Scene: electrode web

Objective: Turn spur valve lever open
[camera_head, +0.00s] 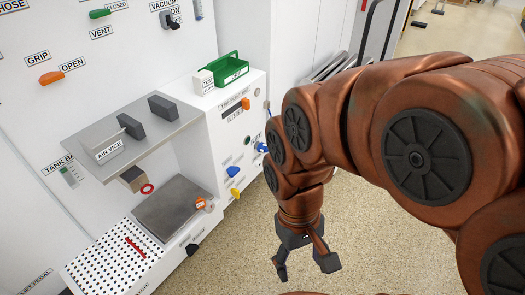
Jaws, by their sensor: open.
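No label that I can read says "spur", so I cannot tell which lever is the spur valve's. On the white wall are an orange lever (51,77) labelled GRIP and OPEN, a green lever (99,13) labelled VENT and CLOSED, and a black lever (170,21) labelled VACUUM and ON. My gripper (304,266) points down with fingers spread, open and empty. It is over the floor, right of the bench and apart from all the levers.
A grey shelf (100,130) marked AIR VICE juts out, with two dark blocks on it. Below are a grey plate (175,208) and a perforated white panel (105,262). A green tray (235,67) sits on the cabinet. The speckled floor (370,240) around my gripper is clear.

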